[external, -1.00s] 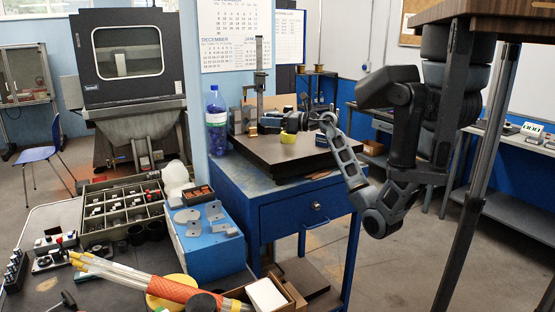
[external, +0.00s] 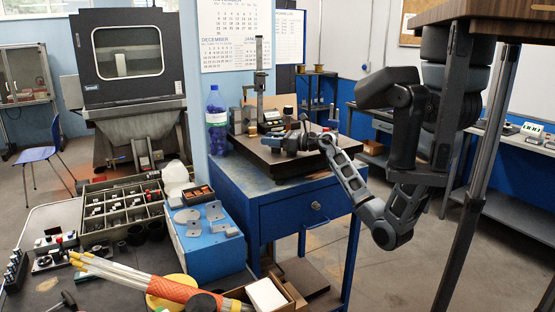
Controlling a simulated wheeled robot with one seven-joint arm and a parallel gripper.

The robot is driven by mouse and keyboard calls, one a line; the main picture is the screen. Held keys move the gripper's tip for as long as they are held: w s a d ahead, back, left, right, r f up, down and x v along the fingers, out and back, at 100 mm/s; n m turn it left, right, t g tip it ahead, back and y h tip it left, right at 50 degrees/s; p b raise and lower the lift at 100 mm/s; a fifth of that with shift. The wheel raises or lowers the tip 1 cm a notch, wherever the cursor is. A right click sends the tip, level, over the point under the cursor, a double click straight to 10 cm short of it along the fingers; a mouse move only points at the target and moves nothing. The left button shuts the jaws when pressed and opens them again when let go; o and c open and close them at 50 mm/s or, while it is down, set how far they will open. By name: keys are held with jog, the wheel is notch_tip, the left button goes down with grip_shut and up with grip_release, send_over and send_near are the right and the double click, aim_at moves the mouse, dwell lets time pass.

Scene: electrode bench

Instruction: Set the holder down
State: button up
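My gripper (external: 298,141) is low over the dark plate (external: 262,158) on top of the blue bench, pointing left among the small items there. It is small and dark in this view. I cannot tell whether its fingers are open or shut, or whether anything is between them. I cannot pick out the holder with certainty; it may be hidden by the gripper or among the small items on the plate.
A tall height gauge (external: 260,90) stands at the plate's back left, near a blue-capped bottle (external: 216,120). The blue drawer bench (external: 290,218) carries the plate. A cluttered table with a parts tray (external: 120,208) fills the front left. The plate's front is clear.

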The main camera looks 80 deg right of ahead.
jog(key=o, duration=0.4)
jog(key=shift+r, duration=0.1)
jog(key=s+b, duration=0.2)
jog(key=s, duration=1)
jog(key=s+a+f+m+t+y, duration=0.1)
jog(key=s+a+m+t+y, duration=0.15)
jog(key=a+m, duration=0.6)
jog(key=s+a+f+m+t+y, duration=0.15)
jog(key=s+a+m, duration=0.25)
jog(key=a, duration=1)
jog(key=s+a+f+m+g+h, duration=0.1)
jog(key=s+f+m+g, duration=0.1)
jog(key=s+f+m, duration=0.2)
jog(key=s+a+f+m+g+h, duration=0.1)
jog(key=s+f+m, duration=0.3)
jog(key=s+m, duration=0.5)
jog(key=s+a+f+m+g+h, duration=0.2)
jog(key=s+m, duration=0.4)
jog(key=m, duration=0.4)
jog(key=shift+s+a+f+m+g, duration=0.2)
jog(key=shift+a+f+g, duration=0.1)
jog(key=shift+f+g, duration=0.3)
jog(key=shift+s+a+f+m+g, duration=0.15)
jog(key=shift+a+f+g, duration=0.15)
jog(key=shift+f+g, duration=0.25)
